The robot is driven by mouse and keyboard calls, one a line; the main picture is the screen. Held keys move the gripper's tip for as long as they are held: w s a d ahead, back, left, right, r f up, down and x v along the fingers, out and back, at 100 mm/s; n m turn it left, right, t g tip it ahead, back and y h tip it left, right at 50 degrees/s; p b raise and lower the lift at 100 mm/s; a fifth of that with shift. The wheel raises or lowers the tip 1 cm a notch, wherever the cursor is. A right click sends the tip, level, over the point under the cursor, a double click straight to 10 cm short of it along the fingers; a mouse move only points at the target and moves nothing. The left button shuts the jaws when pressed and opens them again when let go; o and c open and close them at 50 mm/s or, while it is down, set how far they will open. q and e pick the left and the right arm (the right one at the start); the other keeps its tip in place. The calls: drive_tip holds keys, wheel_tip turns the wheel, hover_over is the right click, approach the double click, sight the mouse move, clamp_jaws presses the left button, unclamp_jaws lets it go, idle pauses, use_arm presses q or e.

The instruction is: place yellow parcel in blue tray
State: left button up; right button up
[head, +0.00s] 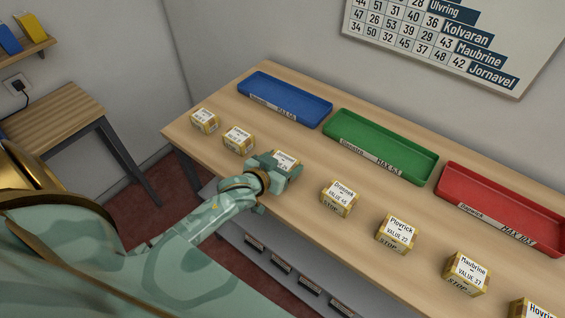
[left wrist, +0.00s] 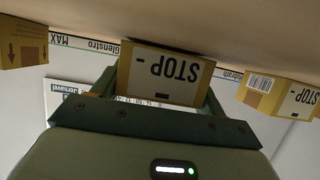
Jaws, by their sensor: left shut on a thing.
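My left gripper (head: 278,172) is shut on a yellow-brown parcel (head: 285,156) with a white label, in the row along the front of the counter. In the left wrist view the held parcel (left wrist: 165,73) sits between the fingers, its "STOP" face toward the camera and upside down. It is at or very near the counter top; I cannot tell whether it touches. The blue tray (head: 284,107) lies at the back left of the counter and looks empty. My right gripper is not in view.
Similar parcels stand on both sides, with one (head: 238,139) to the left and another (head: 339,198) to the right. A green tray (head: 381,153) and a red tray (head: 500,214) lie right of the blue one. A clear wooden strip separates parcels and trays.

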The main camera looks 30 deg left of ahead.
use_arm(q)
drive_tip(key=shift+f, duration=0.1)
drive_tip(key=o, duration=1)
drive_tip(key=shift+o, duration=0.2)
